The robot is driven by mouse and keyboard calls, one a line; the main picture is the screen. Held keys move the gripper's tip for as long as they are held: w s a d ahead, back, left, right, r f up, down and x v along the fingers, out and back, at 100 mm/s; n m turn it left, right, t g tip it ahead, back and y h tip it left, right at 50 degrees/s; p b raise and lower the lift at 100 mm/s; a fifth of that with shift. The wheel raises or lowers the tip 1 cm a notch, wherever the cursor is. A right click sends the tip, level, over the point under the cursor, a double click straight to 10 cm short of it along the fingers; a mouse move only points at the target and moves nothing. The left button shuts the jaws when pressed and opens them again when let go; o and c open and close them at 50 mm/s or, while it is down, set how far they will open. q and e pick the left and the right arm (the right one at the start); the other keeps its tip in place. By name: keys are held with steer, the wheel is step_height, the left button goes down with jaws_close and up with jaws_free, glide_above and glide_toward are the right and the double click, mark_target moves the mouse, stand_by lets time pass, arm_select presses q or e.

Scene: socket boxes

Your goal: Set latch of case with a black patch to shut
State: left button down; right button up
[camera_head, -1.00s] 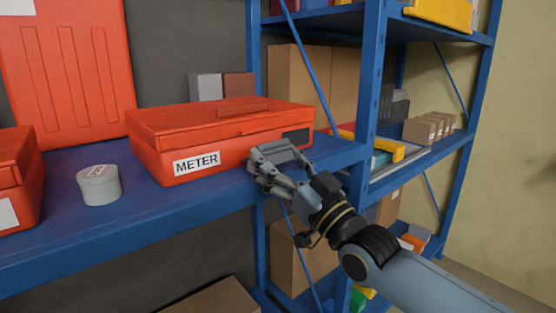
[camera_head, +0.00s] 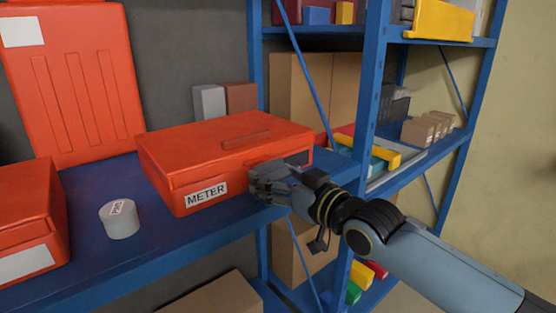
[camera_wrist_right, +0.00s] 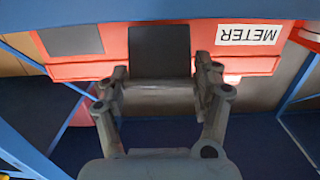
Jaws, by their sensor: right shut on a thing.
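The orange-red case labelled METER (camera_head: 230,150) lies on the blue shelf, with a black patch (camera_head: 298,158) at the right end of its front. The patch also shows in the right wrist view (camera_wrist_right: 72,39), where the label is upside down. My right gripper (camera_head: 262,178) is at the middle of the case front, between label and patch. In the right wrist view its fingers (camera_wrist_right: 160,85) are closed against both sides of a dark, flat latch (camera_wrist_right: 160,66). My left gripper is not in view.
A white round tub (camera_head: 119,220) stands left of the case. Another red case (camera_head: 25,215) sits at the left edge, and a large red case (camera_head: 75,80) stands behind. A blue rack post (camera_head: 372,85) rises right of the hand.

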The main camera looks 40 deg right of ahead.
mark_target(270, 164)
steer(key=w+r+g+p, duration=0.1)
steer(key=g+p, duration=0.1)
steer(key=p, duration=0.2)
steer(key=w+r+g+p, duration=0.1)
steer(key=g+p, duration=0.1)
steer(key=p, duration=0.2)
steer(key=shift+r, duration=0.3)
steer(key=shift+w+f+g+h, duration=0.15)
steer(key=shift+g+h, duration=0.15)
steer(key=shift+g, duration=0.2)
steer(key=shift+w+a+g, duration=0.1)
steer(key=shift+w+g, duration=0.3)
steer(key=shift+g, duration=0.7)
steer(key=o, duration=1.2)
steer(key=shift+w, duration=0.1)
